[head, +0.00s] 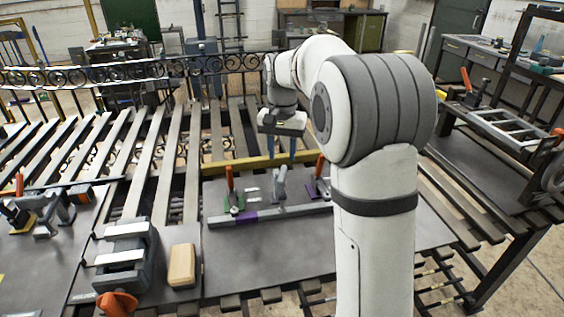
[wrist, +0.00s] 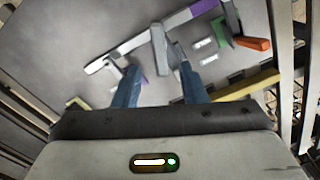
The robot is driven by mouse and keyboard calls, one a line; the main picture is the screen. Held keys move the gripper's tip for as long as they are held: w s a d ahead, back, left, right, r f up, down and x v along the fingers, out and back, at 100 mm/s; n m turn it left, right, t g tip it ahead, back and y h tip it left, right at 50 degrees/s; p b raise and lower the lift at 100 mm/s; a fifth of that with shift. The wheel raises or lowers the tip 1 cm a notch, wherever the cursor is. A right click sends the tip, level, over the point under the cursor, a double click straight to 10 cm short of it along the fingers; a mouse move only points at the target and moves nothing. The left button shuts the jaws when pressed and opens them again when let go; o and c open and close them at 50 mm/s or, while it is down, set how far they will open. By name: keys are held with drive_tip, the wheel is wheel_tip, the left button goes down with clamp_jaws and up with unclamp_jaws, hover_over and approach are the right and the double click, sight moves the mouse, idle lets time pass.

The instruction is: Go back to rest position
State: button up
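My gripper (head: 281,158) hangs over the dark plate at the middle of the slatted table. Its two blue-grey fingers point down and are apart, with nothing held between them; the wrist view also shows the gripper (wrist: 160,68) open. Just below the fingertips is a grey upright piece (head: 280,186), which also shows in the wrist view (wrist: 159,45) between and beyond the fingers. It stands by a grey bar with a purple section (head: 246,216). Toggle clamps flank it: a green one with an orange-red handle (head: 232,192) and a purple one (head: 318,182), partly hidden by my arm.
A yellow bar (head: 237,167) lies behind the clamps. At the front left are a grey block fixture (head: 126,258) and a tan block (head: 182,266). More clamps (head: 40,212) stand at far left. A scrolled iron railing (head: 90,75) runs behind. A rack (head: 505,125) stands right.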

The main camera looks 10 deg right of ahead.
drive_tip(key=shift+r, duration=0.2)
drive_tip(key=shift+s, duration=0.15)
drive_tip(key=s+f+n+t, duration=0.1)
drive_tip(key=s+f+n, duration=0.1)
drive_tip(key=s, duration=1.2)
drive_tip(key=s+f+n+t, duration=0.1)
drive_tip(key=s+n, duration=0.2)
drive_tip(key=s, duration=1.1)
drive_tip(key=shift+f+t, duration=0.4)
